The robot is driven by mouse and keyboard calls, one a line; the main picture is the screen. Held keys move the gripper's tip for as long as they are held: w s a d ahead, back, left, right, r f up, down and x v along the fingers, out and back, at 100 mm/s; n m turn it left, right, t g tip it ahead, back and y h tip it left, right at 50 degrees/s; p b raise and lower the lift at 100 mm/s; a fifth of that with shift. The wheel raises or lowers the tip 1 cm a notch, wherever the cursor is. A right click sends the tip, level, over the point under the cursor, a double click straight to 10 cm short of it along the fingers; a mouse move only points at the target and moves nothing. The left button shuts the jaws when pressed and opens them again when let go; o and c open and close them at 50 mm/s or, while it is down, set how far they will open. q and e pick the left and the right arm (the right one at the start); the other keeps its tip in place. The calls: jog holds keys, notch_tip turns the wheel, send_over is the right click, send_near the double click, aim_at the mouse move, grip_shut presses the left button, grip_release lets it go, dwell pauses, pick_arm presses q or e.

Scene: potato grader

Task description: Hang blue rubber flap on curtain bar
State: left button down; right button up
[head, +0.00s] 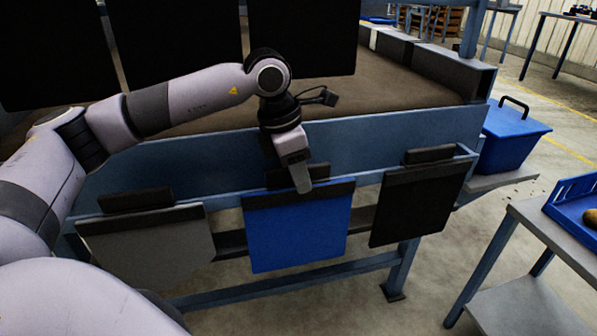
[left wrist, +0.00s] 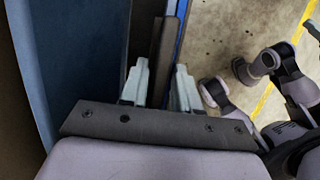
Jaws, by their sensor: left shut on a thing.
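The blue rubber flap (head: 297,237) hangs upright with a dark top strip, in the middle of the rack on the front of the machine. My left gripper (head: 302,184) points down at its top edge and is shut on the flap's dark top part. In the left wrist view, the two pale fingers (left wrist: 160,90) stand either side of a dark upright piece, with a thin blue edge beyond it. Three black panels (head: 303,38) hang at the top of the head view. The bar holding them is out of view.
A grey flap (head: 150,245) hangs left of the blue one, and a black flap (head: 420,205) hangs right. A blue machine beam (head: 400,140) runs just behind. A blue lidded box (head: 512,138) stands right. A grey table (head: 560,235) with a blue crate (head: 575,207) is farther right.

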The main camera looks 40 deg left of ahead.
pick_arm(q)
jog(key=shift+r, duration=0.1)
dwell(0.5)
jog(key=shift+w+r, duration=0.1)
jog(key=shift+r+p, duration=1.65)
jog(key=shift+r, duration=0.4)
jog(key=s+d+b, duration=0.1)
jog(key=s+d, duration=0.5)
jog(key=d, duration=0.1)
jog(key=shift+s+d+f, duration=0.15)
jog(key=shift+s+d, duration=0.15)
